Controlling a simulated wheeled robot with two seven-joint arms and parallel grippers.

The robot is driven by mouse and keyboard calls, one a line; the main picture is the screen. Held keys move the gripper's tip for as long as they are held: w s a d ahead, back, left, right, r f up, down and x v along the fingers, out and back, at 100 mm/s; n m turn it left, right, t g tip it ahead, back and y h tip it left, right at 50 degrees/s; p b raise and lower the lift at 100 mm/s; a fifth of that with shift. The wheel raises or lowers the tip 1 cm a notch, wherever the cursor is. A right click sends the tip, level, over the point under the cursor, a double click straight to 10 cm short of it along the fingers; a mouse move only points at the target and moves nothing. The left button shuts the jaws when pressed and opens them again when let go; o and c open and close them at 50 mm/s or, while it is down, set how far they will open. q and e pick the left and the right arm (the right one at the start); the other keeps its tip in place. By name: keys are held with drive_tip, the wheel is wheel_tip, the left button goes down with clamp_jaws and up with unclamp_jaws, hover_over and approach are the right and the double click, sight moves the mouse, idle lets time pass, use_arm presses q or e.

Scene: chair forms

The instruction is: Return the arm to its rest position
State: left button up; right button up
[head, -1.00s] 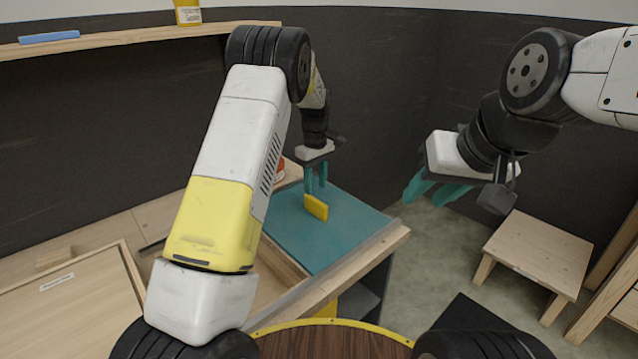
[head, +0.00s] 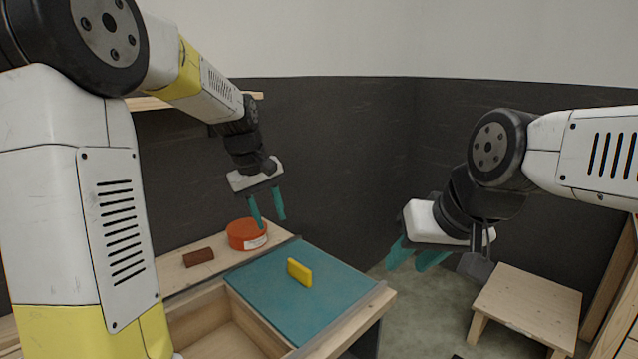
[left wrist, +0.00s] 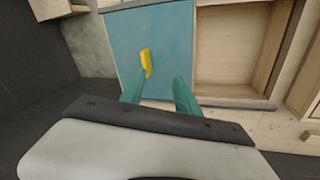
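My left gripper (head: 267,206) is raised above the back of the bench, near a round orange container. Its two teal fingers are apart with nothing between them; they also show in the left wrist view (left wrist: 157,92). My right gripper (head: 412,258) hangs in the air at the right, over the floor beyond the bench. Its teal fingers are spread and empty. A yellow block (head: 299,272) stands on the teal mat (head: 262,293), apart from both grippers. The yellow block is also in the left wrist view (left wrist: 146,62), beyond the fingertips.
The orange container (head: 246,235) and a brown block (head: 198,257) sit on the wooden strip behind the mat. An open wooden compartment (head: 222,340) lies left of the mat. A wooden stool (head: 527,302) stands at the right. A shelf (head: 150,103) is on the back wall.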

use_arm(q)
drive_tip(key=s+a+r+m+t, duration=0.1)
drive_tip(key=s+r+m+t, duration=0.1)
drive_tip(key=s, duration=0.9)
drive_tip(key=s+a+r+m+t, duration=0.1)
drive_tip(key=s+m, duration=0.2)
drive_tip(key=s, duration=0.9)
drive_tip(key=shift+a+r+m+t, duration=0.3)
drive_tip(key=shift+r+m+t, duration=0.1)
